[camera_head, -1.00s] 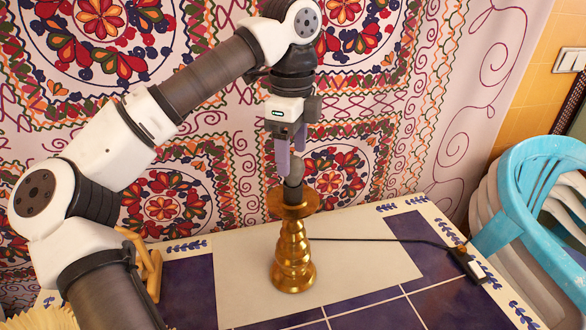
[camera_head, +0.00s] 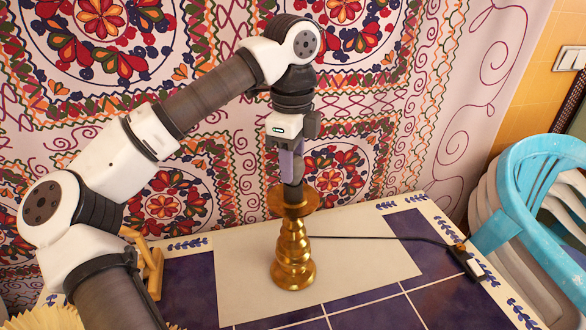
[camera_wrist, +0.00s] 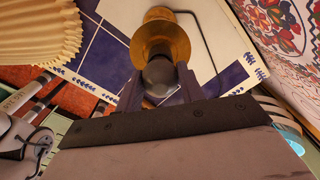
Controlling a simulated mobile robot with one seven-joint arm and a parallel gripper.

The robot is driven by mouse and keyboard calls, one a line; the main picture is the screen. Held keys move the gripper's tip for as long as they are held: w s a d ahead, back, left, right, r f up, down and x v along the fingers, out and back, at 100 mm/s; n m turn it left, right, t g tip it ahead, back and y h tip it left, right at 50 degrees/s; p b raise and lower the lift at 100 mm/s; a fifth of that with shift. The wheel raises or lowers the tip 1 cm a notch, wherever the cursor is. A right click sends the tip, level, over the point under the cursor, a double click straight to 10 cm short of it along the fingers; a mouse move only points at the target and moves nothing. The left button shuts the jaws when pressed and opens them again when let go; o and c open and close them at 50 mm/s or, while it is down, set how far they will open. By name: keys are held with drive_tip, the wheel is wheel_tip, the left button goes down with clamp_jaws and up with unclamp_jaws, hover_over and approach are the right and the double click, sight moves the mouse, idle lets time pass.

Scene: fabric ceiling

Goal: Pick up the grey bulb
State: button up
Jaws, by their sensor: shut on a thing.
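The grey bulb (camera_wrist: 160,76) sits at the top of the brass lamp base (camera_head: 293,250), which stands upright on the table. My gripper (camera_head: 291,170) points down over the lamp, with its fingers around the bulb. In the wrist view my gripper (camera_wrist: 157,90) has one finger on each side of the bulb and is shut on it. In the head view the fingers mostly hide the bulb. The dark socket below it still shows above the brass dish.
A light mat (camera_head: 360,262) lies under the lamp on the blue-tiled table (camera_head: 380,315). A black cord with a switch (camera_head: 465,262) runs right. Stacked chairs (camera_head: 520,200) stand at the right. A wooden object (camera_head: 152,268) is left. A patterned cloth (camera_head: 420,100) hangs behind.

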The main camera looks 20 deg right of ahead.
drive_tip(key=shift+r, duration=0.15)
drive_tip(key=shift+r, duration=0.6)
wheel_tip(320, 180, up, 19)
drive_tip(key=p, duration=0.6)
drive_tip(key=shift+f, duration=0.2)
